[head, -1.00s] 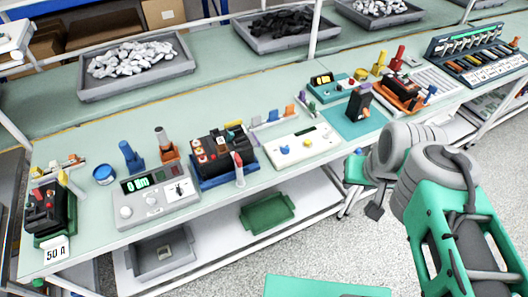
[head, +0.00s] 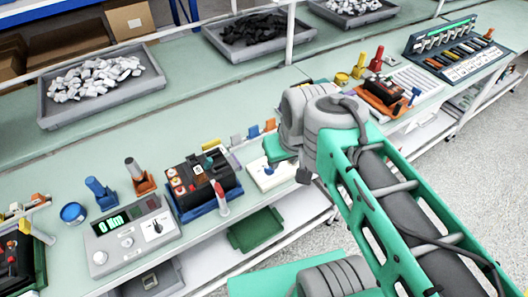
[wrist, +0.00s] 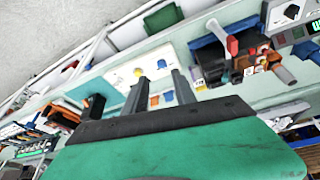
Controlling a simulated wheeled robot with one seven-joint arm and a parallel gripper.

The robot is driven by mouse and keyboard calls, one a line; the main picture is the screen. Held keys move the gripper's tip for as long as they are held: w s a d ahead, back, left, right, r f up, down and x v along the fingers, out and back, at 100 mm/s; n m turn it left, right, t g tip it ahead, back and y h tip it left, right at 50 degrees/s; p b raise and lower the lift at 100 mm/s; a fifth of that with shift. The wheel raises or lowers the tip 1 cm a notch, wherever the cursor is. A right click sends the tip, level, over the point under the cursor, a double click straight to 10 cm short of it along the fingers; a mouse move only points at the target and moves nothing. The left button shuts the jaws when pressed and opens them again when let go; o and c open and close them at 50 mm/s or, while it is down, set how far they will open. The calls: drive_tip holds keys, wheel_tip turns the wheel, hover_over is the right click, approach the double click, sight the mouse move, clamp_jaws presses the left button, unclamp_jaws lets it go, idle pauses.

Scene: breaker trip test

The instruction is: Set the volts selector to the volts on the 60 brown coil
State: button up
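A white panel (head: 268,174) lies on the bench, mostly hidden by my arm in the head view. A grey meter box (head: 130,238) has a lit display, two pale knobs and a black dial (head: 157,227) on a white plate. I cannot tell which control is the volts selector. No 60 brown coil can be made out. My gripper (wrist: 160,76) is empty, its two fingers apart, over the panel's side of the bench.
A black breaker in a blue cradle (head: 198,185) stands left of the panel, with a red-tipped upright post (head: 220,198) in front. Another breaker in an orange tray (head: 385,95) and a rack of coloured pieces (head: 455,60) stand right. Grey trays (head: 100,105) line the back shelf.

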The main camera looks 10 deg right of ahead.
drive_tip(key=w+f+n+g+b, duration=0.2)
drive_tip(key=w+f+n+b, duration=0.1)
drive_tip(key=w+f+n, duration=0.25)
drive_tip(key=n+g+b, duration=0.2)
drive_tip(key=n, duration=0.4)
hover_over(269, 168)
wheel_tip(269, 168, down, 6)
drive_tip(key=shift+r, duration=0.25)
drive_tip(key=shift+w+f, duration=0.1)
drive_tip(key=shift+f, duration=0.25)
wheel_tip(269, 168, down, 7)
drive_tip(key=shift+r+p, duration=0.1)
drive_tip(key=shift+p, duration=0.6)
drive_tip(key=shift+c, duration=0.4)
clamp_jaws()
